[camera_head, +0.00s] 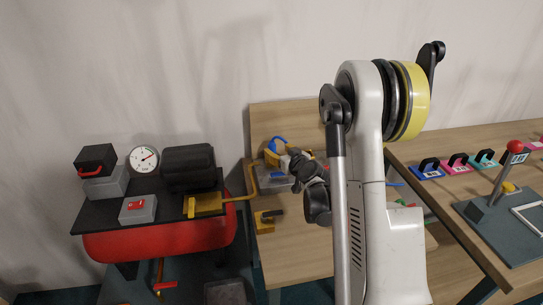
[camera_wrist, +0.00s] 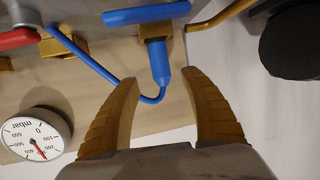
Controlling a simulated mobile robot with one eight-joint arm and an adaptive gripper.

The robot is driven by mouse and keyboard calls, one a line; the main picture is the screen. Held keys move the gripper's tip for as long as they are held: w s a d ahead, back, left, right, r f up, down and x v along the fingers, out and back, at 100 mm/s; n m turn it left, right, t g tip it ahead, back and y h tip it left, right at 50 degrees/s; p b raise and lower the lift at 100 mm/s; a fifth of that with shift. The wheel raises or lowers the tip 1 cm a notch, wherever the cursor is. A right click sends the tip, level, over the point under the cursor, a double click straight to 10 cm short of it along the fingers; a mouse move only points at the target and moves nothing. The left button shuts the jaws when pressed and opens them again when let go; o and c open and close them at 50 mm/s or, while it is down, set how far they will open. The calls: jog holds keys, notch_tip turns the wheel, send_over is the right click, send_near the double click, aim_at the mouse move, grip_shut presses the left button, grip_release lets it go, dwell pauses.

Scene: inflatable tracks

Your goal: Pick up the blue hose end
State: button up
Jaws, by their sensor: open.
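The blue hose end (camera_wrist: 160,62) is a short blue cylinder on a brass fitting (camera_wrist: 155,31) in the wrist view. A thin blue hose (camera_wrist: 95,62) curves from its tip toward the upper left. My gripper (camera_wrist: 163,76) is open, its two yellow fingers on either side of the hose end's lower part. Gaps show beside the hose end; depth and contact are hard to judge. In the head view my gripper (camera_head: 275,157) is small over the wooden table, near a bit of blue (camera_head: 277,144); my arm hides part of the area.
A blue bar handle (camera_wrist: 147,13) lies just above the fitting. A red handle (camera_wrist: 18,38) and a pressure gauge (camera_wrist: 36,136) are at the left. A bent yellow pipe (camera_head: 250,180) runs to the red tank (camera_head: 165,238). Locks and a red-knobbed lever (camera_head: 515,147) stand at the right.

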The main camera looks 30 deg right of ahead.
aim_at(274, 149)
jog(key=b+x, duration=0.2)
jog(key=x, duration=0.3)
jog(key=shift+s+a+f, duration=0.1)
jog(key=shift+a+f, duration=0.05)
jog(key=shift+f, duration=0.05)
jog(key=shift+w, duration=0.4)
grip_shut()
